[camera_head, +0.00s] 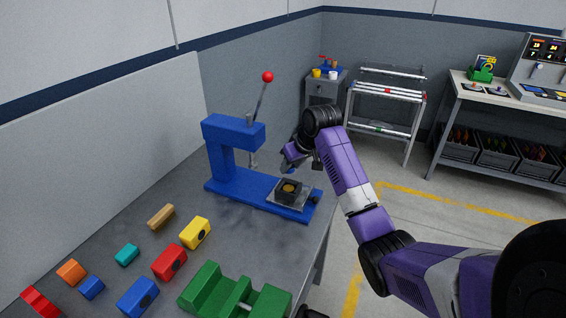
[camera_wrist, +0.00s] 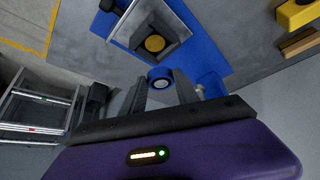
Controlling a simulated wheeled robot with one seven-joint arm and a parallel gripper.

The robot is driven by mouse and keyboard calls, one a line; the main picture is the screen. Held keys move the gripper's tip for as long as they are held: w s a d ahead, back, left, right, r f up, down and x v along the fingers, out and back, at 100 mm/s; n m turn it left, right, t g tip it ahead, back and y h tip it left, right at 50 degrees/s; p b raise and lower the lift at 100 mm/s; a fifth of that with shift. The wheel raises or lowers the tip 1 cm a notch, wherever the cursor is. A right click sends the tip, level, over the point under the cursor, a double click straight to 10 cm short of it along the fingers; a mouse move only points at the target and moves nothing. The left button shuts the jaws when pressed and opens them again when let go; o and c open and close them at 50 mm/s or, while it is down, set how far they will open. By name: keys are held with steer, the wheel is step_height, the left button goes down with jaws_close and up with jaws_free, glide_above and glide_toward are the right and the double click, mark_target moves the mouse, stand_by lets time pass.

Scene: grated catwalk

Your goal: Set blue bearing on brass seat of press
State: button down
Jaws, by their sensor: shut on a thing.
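My gripper (camera_wrist: 162,92) is shut on the blue bearing (camera_wrist: 160,77), a short ring with a pale centre, held between the fingertips. The brass seat (camera_wrist: 155,43) is a round yellow disc inside a dark square block on a grey plate of the press. In the wrist view the bearing appears just below the block and apart from the seat. In the head view the blue press (camera_head: 232,136) stands on the table, with its brass seat (camera_head: 289,188) at the right end of its base. My gripper (camera_head: 290,158) is above and slightly behind the seat; the bearing is mostly hidden there.
The press has a lever with a red knob (camera_head: 267,77). Yellow (camera_head: 195,232), red (camera_head: 169,262) and blue (camera_head: 138,297) blocks, several smaller pieces and a green cradle (camera_head: 215,290) lie on the grey table (camera_head: 150,240). A rack (camera_head: 388,100) and workbench stand behind.

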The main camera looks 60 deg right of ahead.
steer(key=shift+f+b, duration=2.2)
steer(key=shift+f, duration=0.1)
steer(key=shift+s+p, duration=0.1)
steer(key=shift+p, duration=0.7)
steer(key=shift+f, duration=0.15)
